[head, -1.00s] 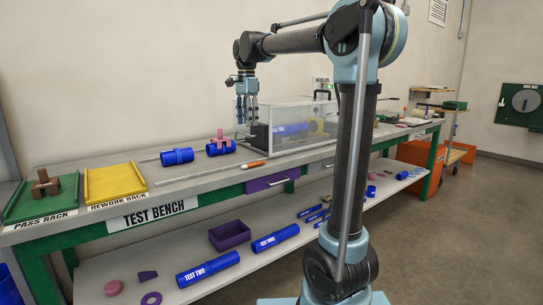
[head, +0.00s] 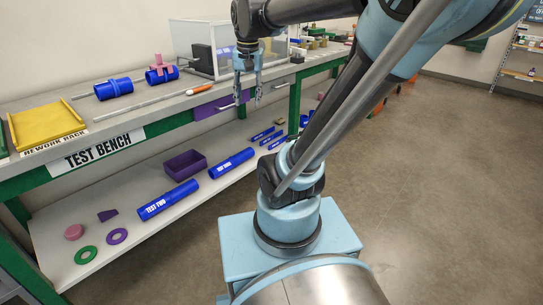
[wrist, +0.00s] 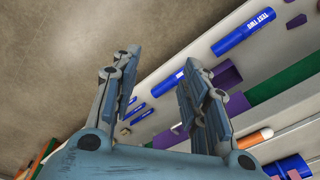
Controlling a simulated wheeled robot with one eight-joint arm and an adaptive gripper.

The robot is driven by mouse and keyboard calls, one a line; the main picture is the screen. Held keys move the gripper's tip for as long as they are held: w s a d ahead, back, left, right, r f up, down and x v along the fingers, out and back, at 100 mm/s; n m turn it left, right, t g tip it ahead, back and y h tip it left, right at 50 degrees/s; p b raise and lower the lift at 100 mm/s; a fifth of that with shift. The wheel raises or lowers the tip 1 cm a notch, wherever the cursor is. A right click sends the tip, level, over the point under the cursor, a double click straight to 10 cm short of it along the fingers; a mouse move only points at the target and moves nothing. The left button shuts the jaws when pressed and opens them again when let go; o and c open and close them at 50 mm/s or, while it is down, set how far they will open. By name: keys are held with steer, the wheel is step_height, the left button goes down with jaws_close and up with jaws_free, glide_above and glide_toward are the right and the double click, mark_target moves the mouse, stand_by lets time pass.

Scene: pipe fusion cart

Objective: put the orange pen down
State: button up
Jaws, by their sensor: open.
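The orange pen (head: 200,90), orange with a white end, lies on the bench top (head: 130,107) near its front edge, above the purple drawer (head: 215,106). In the wrist view the pen (wrist: 250,139) shows at the lower right, beside the right finger and apart from it. My gripper (head: 248,100) is open and empty. It hangs with its fingers down, to the right of the pen in the head view and seemingly out in front of the bench edge. In the wrist view nothing is between the fingers (wrist: 160,65).
A clear case (head: 200,62) stands behind the pen. Blue fittings (head: 113,88) and a thin grey rod (head: 130,108) lie to its left, near the yellow rework rack (head: 45,125). The lower shelf holds blue tubes (head: 168,200) and a purple bin (head: 185,163). Open floor lies right.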

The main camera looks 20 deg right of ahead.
steer(key=s+d+f+n, duration=0.2)
steer(key=s+f, duration=0.4)
steer(key=f, duration=0.2)
steer(key=s+d+f+n, duration=0.2)
steer(key=s+d+f, duration=0.1)
steer(key=s+f, duration=0.3)
step_height(320, 180, down, 2)
steer(key=shift+f+t, duration=0.15)
steer(key=shift+t, duration=0.25)
steer(key=shift+w+f, duration=0.2)
steer(key=shift+w, duration=0.2)
steer(key=shift+c, duration=0.5)
